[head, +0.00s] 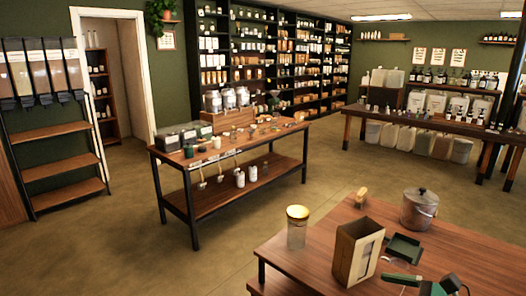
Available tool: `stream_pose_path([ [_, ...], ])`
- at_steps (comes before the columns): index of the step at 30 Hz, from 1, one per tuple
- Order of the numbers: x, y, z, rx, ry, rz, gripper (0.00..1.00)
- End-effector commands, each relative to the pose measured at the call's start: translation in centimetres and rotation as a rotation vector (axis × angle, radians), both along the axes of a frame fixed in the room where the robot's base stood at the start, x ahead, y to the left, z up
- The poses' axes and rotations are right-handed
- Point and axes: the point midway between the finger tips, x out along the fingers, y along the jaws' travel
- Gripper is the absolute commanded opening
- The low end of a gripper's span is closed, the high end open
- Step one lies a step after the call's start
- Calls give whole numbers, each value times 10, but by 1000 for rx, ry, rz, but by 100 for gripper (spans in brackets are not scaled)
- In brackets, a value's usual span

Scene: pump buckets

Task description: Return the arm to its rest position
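I see no part of my arm or my gripper that I can make out for sure in the head view. A green and black object (428,286) at the bottom edge, on the near table, is cut off by the frame. I cannot tell what it is.
The near wooden table (318,232) at bottom right holds a lidded metal bucket (419,212), a glass jar (297,230), a cardboard box (355,252) and a dark green tray (403,248). A long table (225,190) stands mid-room. Open floor (120,245) lies to the left.

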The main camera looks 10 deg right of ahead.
Motion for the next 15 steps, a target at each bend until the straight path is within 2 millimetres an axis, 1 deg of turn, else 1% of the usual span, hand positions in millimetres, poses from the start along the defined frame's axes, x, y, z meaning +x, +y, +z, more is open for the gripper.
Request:
stream_pose_path([
  [1,1,22,0,-77,7,86,100],
  [2,1,34,-2,-128,12,140,100],
  [3,-1,50,-4,-206,16,218,100],
  [5,-6,75,-9,-341,14,348,100],
  [6,-10,90,-11,-441,5,441,100],
  [8,-17,109,-15,-596,-17,578,100],
  [9,-22,119,-17,-700,-38,668,100],
  [11,-28,131,-19,-861,-79,798,100],
  [12,-32,137,-18,-970,-113,882,100],
  [14,-36,145,-16,-1135,-173,1004,100],
  [15,-38,149,-14,-1247,-220,1080,100],
])
